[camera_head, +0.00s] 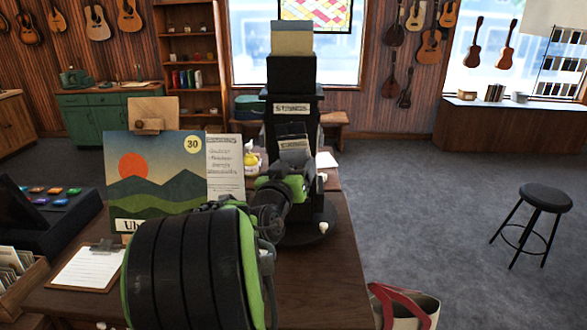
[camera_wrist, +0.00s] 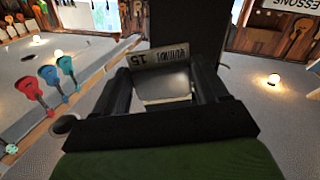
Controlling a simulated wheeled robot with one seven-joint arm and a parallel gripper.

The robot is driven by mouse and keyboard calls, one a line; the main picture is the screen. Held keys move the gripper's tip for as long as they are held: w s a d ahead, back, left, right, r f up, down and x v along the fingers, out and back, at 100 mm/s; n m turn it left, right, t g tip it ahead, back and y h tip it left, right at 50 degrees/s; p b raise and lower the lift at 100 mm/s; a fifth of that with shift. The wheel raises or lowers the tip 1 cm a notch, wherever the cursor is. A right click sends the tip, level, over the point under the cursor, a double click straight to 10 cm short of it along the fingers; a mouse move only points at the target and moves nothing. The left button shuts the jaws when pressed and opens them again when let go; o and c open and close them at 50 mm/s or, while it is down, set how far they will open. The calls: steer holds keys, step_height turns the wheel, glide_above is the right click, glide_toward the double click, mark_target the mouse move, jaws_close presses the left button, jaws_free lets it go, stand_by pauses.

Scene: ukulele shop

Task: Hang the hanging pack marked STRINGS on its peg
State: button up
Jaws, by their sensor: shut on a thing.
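My gripper (camera_wrist: 162,88) is shut on a pale pack (camera_wrist: 165,85), which sits between its two dark fingers in the wrist view. The pack has a tan header strip with upside-down print, including "15"; I cannot read its name clearly. In the head view the pack (camera_head: 293,143) shows above my green and black wrist, in front of a tall black display stand (camera_head: 292,75). The stand bears a small white label (camera_head: 292,108) that seems to read STRINGS. Its pegs cannot be made out. I cannot tell whether the pack touches the stand.
The stand rises from a wooden counter (camera_head: 320,285). Left of my arm are a sunset poster (camera_head: 155,180) marked 30, a price card (camera_head: 226,165) and a clipboard (camera_head: 88,268). A black stool (camera_head: 546,197) stands on open floor at right. A bag (camera_head: 405,305) is beside the counter.

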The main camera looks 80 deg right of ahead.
steer(key=w+d+f+p, duration=0.1)
steer(key=d, duration=0.7)
steer(key=shift+w+d+f+p, duration=0.2)
steer(key=shift+w+f+p, duration=0.1)
steer(key=shift+w, duration=0.1)
steer(key=shift+r, duration=0.1)
stand_by(0.7)
steer(key=o, duration=1.1)
steer(key=shift+c, duration=0.2)
steer(key=shift+a, duration=0.1)
steer(key=a+b, duration=0.5)
steer(key=a, duration=1)
steer(key=shift+w+a, duration=0.3)
